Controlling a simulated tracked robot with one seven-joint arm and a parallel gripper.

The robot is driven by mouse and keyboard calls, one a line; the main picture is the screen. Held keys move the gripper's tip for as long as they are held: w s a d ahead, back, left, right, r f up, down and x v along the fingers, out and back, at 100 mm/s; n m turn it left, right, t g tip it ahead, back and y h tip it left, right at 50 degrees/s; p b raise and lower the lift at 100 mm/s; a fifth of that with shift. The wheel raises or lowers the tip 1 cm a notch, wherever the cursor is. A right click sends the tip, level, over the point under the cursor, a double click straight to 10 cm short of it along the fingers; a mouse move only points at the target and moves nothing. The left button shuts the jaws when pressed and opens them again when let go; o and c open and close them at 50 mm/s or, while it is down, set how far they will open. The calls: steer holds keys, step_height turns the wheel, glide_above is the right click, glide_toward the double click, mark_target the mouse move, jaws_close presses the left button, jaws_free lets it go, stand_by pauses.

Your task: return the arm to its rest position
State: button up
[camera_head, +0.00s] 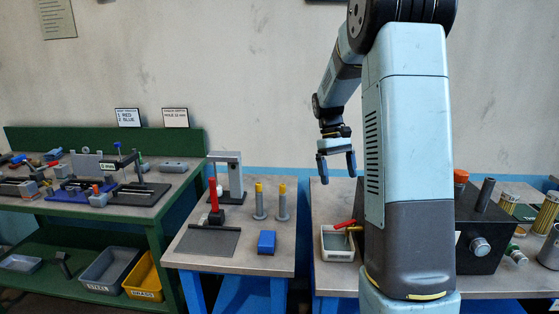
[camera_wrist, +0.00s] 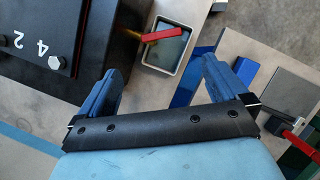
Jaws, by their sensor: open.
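My gripper (camera_head: 337,166) hangs from my raised arm above the tables, fingers pointing down, with nothing between them in the head view. In the wrist view my gripper (camera_wrist: 162,82) shows two blue fingers spread apart, empty. Below it are a black box (camera_wrist: 70,35) with white markings and a small tray (camera_wrist: 158,62) with a red-handled tap over it. The tray (camera_head: 338,257) also shows in the head view beside the right table's left edge. My arm hides part of the black box (camera_head: 480,230) in the head view.
A small middle table (camera_head: 190,258) bears a grey press stand (camera_head: 235,178), two yellow-topped posts and a blue block (camera_head: 267,242). A green workbench (camera_head: 165,235) at left holds many parts, with bins below. Jars (camera_head: 545,213) stand at far right. The air around my gripper is clear.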

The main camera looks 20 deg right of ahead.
steer(key=shift+r, duration=0.1)
steer(key=s+a+r+t, duration=0.5)
steer(key=s+a+r, duration=0.5)
steer(key=s, duration=0.3)
steer(key=s+a+m+t, duration=0.1)
steer(key=s+a+t, duration=0.4)
steer(key=s, duration=0.8)
steer(key=shift+a+r+m+y, duration=0.2)
steer(key=shift+r+m+y, duration=0.1)
steer(key=shift+m+y, duration=0.1)
